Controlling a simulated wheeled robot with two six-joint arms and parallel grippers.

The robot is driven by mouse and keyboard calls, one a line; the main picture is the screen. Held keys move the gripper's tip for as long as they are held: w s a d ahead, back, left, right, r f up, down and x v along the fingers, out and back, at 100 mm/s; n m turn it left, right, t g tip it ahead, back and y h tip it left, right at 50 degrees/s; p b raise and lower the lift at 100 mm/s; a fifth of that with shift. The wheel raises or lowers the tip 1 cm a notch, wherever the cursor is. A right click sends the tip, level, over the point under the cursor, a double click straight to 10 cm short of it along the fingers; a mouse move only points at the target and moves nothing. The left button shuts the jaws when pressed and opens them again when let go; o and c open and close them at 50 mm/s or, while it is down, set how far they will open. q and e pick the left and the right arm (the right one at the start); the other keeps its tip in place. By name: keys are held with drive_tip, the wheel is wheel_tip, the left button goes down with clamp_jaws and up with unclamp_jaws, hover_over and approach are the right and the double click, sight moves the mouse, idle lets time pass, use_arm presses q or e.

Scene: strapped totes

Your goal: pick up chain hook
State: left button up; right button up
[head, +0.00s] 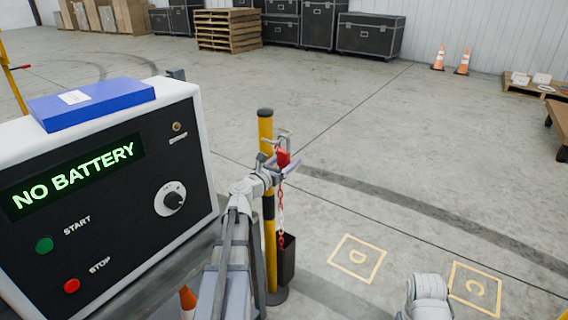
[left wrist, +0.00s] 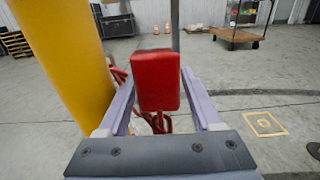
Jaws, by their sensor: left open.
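The chain hook is a red block-like piece (head: 283,158) at the upper part of a yellow and black post (head: 266,130), with a red and white chain (head: 281,215) hanging below it. My left gripper (head: 274,160) is at the post's right side, close to the hook. In the left wrist view the red hook piece (left wrist: 155,80) stands between the two open fingers (left wrist: 157,105), with visible space at its sides. Red chain links show below it. The yellow post (left wrist: 65,55) is just left of the fingers.
A control box (head: 110,190) reading NO BATTERY, with a blue case (head: 92,102) on top, stands at left. A dark narrow bin (head: 287,258) is beside the post's foot. Floor squares marked D (head: 357,258) and C (head: 475,289) lie right. The middle floor is clear.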

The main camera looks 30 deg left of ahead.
use_arm(q)
drive_tip(key=shift+w, duration=0.65)
drive_tip(key=shift+c, duration=0.3)
clamp_jaws()
